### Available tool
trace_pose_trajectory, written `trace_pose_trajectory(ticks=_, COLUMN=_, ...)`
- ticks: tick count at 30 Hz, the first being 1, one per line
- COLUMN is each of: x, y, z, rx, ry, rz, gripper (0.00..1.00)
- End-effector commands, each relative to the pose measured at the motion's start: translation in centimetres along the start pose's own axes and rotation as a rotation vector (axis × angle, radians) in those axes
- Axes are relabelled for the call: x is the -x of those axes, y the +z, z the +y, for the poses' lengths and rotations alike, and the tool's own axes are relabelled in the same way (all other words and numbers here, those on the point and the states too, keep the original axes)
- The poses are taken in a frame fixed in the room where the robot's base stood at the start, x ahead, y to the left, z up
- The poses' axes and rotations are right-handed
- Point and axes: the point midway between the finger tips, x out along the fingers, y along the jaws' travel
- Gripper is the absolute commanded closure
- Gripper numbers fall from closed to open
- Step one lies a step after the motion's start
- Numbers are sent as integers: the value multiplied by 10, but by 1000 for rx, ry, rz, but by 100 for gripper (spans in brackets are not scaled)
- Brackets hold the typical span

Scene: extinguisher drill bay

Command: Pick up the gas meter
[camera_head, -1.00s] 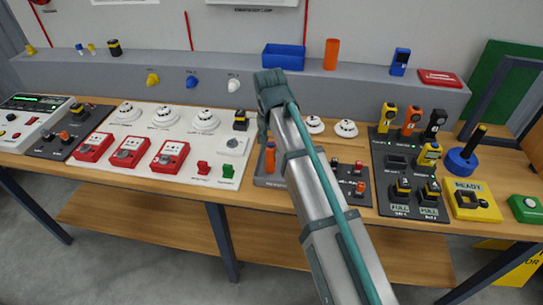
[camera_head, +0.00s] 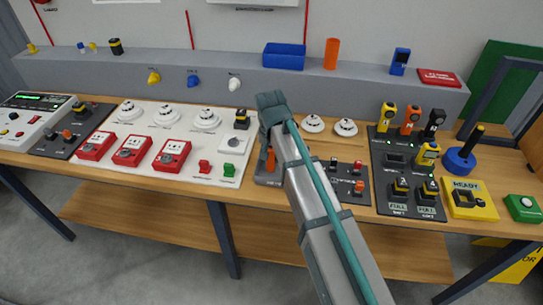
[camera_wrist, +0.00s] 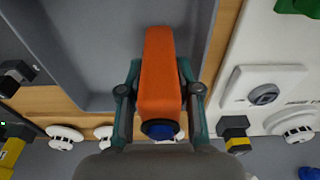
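An orange handheld unit (camera_wrist: 158,80) with a dark and blue end stands in the grey tray on the bench; I take it for the gas meter, though no label is readable. In the head view only a small part of it (camera_head: 270,160) shows beside my arm. My gripper (camera_wrist: 158,85) is lowered over it, with one teal finger on either side in the wrist view. The fingers are very close to its sides. Whether they touch or press on it cannot be told. My wrist hides most of the gripper in the head view.
The grey tray (camera_wrist: 65,40) has raised walls around the unit. Left is a white panel (camera_head: 120,168) with detectors and red call points. Right are a small dark panel (camera_head: 325,185) and a larger one (camera_head: 405,210) holding yellow, orange and black handhelds. A raised shelf (camera_head: 220,90) runs behind.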

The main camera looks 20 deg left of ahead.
Motion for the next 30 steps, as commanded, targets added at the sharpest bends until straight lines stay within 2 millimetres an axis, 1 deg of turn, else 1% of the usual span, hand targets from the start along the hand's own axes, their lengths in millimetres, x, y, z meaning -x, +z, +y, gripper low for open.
trace_pose_trajectory(ticks=1, x=0, y=0, z=0, rx=0, ry=0, rz=0, gripper=80)
trace_pose_trajectory(ticks=4, x=0, y=0, z=0, rx=0, ry=0, rz=0, gripper=97)
trace_pose_trajectory(ticks=5, x=0, y=0, z=0, rx=0, ry=0, rz=0, gripper=100)
trace_pose_trajectory(ticks=15, x=1, y=0, z=0, rx=0, ry=0, rz=0, gripper=100)
trace_pose_trajectory(ticks=20, x=6, y=-1, z=0, rx=0, ry=0, rz=1, gripper=100)
trace_pose_trajectory(ticks=23, x=13, y=-3, z=-1, rx=0, ry=-1, rz=2, gripper=100)
trace_pose_trajectory(ticks=26, x=24, y=-4, z=-1, rx=0, ry=-1, rz=2, gripper=100)
trace_pose_trajectory(ticks=27, x=30, y=-5, z=-1, rx=0, ry=-1, rz=3, gripper=100)
trace_pose_trajectory(ticks=30, x=46, y=8, z=5, rx=0, ry=-2, rz=4, gripper=100)
